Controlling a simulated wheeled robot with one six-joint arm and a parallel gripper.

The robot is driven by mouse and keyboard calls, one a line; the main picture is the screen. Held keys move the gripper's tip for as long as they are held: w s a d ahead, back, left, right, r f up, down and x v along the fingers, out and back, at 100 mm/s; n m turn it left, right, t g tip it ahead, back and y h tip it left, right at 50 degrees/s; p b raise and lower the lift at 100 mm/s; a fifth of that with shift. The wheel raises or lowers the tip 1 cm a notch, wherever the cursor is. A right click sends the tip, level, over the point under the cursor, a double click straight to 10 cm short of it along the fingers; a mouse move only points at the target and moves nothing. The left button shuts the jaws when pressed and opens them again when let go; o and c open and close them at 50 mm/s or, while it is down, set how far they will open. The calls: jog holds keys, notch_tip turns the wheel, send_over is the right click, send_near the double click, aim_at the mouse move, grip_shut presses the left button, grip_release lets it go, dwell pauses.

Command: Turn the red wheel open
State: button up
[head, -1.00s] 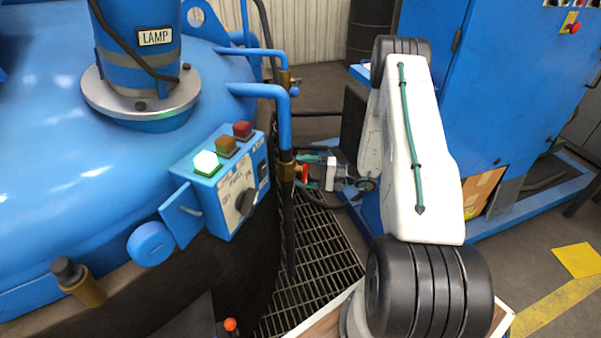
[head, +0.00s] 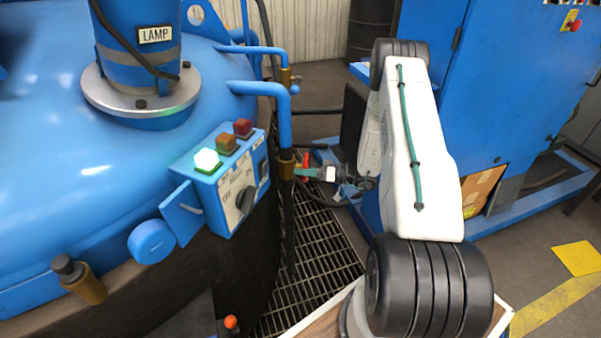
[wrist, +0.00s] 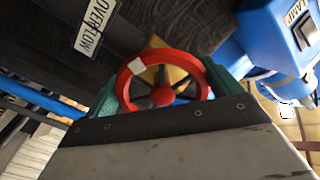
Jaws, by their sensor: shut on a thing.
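The red wheel (wrist: 163,96) is large in the wrist view, with a white mark on its rim at the upper left and a brass body behind it. In the head view only a small red part of the wheel (head: 305,167) shows beside the brass valve on the blue pipe. My gripper (wrist: 161,92) has its green fingers on the left and right of the rim and is shut on the wheel. In the head view my gripper (head: 312,172) reaches left to the valve; its fingertips are small there and partly hidden.
A blue furnace lid (head: 60,140) fills the left. A control box (head: 222,185) with a lit green lamp and a black knob stands close to the pipe. A blue cabinet (head: 510,90) stands at the right. Floor grating (head: 315,265) lies below. An OVERFLOW plate (wrist: 95,25) hangs near the wheel.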

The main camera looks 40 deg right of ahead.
jog(key=shift+w+d+f+n, duration=0.1)
jog(key=shift+d+n, duration=0.15)
jog(key=shift+n, duration=0.7)
jog(key=shift+w+d+f+n, duration=0.1)
jog(key=shift+d+n, duration=0.1)
jog(key=shift+n, duration=0.75)
jog(key=o, duration=0.7)
jog(key=v, duration=0.8)
jog(key=shift+s, duration=0.1)
jog(key=shift+a, duration=0.1)
